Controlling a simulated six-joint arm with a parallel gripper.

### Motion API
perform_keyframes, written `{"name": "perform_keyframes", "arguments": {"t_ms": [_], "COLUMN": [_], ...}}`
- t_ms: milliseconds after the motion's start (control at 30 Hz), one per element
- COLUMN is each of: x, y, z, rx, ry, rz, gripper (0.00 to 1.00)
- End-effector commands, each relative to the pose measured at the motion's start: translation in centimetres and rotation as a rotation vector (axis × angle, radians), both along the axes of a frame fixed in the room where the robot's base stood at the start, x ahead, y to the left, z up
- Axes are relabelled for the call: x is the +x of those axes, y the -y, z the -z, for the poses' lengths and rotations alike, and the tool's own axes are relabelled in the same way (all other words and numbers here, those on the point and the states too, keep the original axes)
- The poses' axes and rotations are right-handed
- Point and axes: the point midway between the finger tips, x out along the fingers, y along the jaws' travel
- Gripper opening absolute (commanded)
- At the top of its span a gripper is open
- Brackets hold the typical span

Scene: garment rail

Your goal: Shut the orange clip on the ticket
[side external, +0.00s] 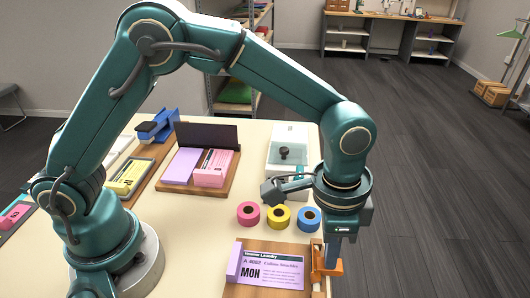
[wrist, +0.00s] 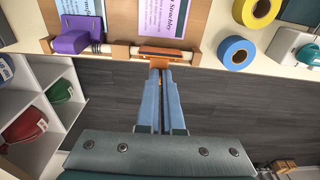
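The purple ticket (side external: 275,272), marked "A 4082" and "MON", lies flat on a brown board near the table edge. It also shows in the wrist view (wrist: 166,18). The orange clip (side external: 336,269) sits on the rail at the ticket's right-hand end. In the wrist view the clip (wrist: 174,54) lies along the rail just below the ticket. My gripper (side external: 329,252) points down at the clip. Its blue fingers (wrist: 160,72) are close together, with a bit of orange showing between the tips. The fingers partly hide the clip.
A purple clip (wrist: 78,38) sits on the same rail, to the left, at another ticket. Pink (side external: 248,214), yellow (side external: 279,217) and blue (side external: 309,218) tape rolls stand behind the board. Open shelves (wrist: 38,100) and dark floor lie past the table edge.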

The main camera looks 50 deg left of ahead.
Motion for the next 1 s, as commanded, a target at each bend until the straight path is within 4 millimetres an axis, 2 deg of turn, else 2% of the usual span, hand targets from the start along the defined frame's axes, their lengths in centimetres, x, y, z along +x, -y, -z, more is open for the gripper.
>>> {"name": "perform_keyframes", "arguments": {"t_ms": [33,633,767,1000], "x": [-1.9,-3.4,-3.2,-2.9], "y": [-1.7,-3.2,-3.0,-2.7], "z": [1.5,1.5,1.0,-1.0], "rx": [0.067,0.065,0.059,0.054], "ry": [-0.075,-0.075,-0.068,-0.062], "rz": [0.012,0.011,0.01,0.009], "gripper": [0.0,0.0,0.0,0.0]}}
